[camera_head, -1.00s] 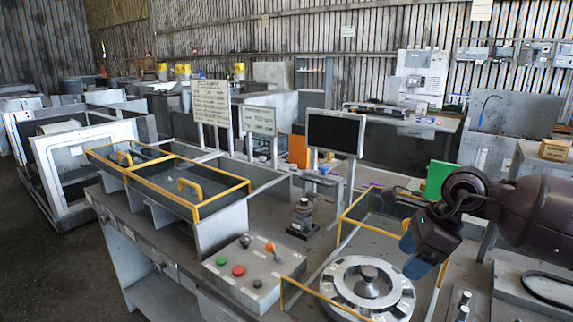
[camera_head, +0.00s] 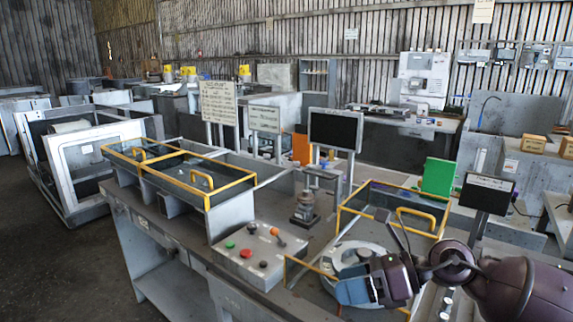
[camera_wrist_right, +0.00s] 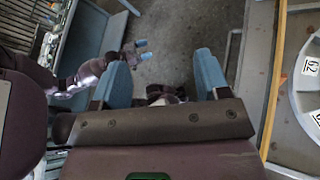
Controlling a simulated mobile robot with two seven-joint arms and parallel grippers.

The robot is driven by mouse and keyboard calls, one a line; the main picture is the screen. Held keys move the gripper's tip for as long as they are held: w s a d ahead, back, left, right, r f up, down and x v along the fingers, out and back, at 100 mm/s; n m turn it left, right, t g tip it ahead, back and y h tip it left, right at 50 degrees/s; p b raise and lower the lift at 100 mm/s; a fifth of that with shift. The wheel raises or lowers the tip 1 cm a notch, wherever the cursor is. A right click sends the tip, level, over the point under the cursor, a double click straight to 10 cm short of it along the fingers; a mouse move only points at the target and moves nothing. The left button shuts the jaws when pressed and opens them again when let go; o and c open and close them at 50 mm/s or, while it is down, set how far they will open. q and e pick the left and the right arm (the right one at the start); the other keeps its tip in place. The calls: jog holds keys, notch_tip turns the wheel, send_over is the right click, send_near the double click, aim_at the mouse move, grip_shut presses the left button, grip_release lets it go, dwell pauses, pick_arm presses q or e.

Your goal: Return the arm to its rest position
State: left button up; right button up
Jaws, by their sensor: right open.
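My right gripper (camera_head: 356,291) is low in the head view, in front of the round grey fixture (camera_head: 345,262), and hides part of it. Its dark purple arm comes in from the bottom right. In the right wrist view, its two blue fingers (camera_wrist_right: 163,75) stand wide apart with nothing between them. My left gripper (camera_wrist_right: 143,50) shows small in the right wrist view, over the floor, with a gap between its blue tips. It is not in the head view.
The bench holds a button box (camera_head: 259,257), a yellow-edged guard (camera_head: 443,222) with a handle, and a black screen (camera_head: 335,130). A small dark sign (camera_head: 488,193) stands beside my right arm. In the wrist view, the round fixture (camera_wrist_right: 305,75) is at the right; floor (camera_wrist_right: 185,55) shows between the fingers.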

jog(key=s+d+f+m+t+h, duration=0.15)
jog(key=d+m+t+h, duration=0.3)
jog(key=m, duration=0.75)
jog(key=d+f+m+t+h, duration=0.35)
jog(key=m+t, duration=0.25)
jog(key=m, duration=0.5)
jog(key=s+d+f+m+t+h, duration=0.1)
jog(key=d+m+t+h, duration=0.4)
jog(key=m, duration=0.7)
jog(key=s+d+f+m+g+h, duration=0.35)
jog(key=s+f+m+g, duration=0.4)
jog(key=s+f, duration=0.3)
jog(key=s+f+m+g+y, duration=0.1)
jog(key=s+f+m+g, duration=0.15)
jog(key=s, duration=0.45)
jog(key=s+f+m+g+y, duration=0.1)
jog(key=s+f+m+g, duration=0.2)
jog(key=s, duration=0.4)
pick_arm(q)
jog(key=shift+s+f, duration=0.2)
jog(key=shift+s, duration=0.05)
pick_arm(e)
jog(key=w+f+n+t, duration=0.2)
jog(key=w+f+t, duration=0.5)
jog(key=f, duration=0.4)
jog(key=shift+w, duration=0.3)
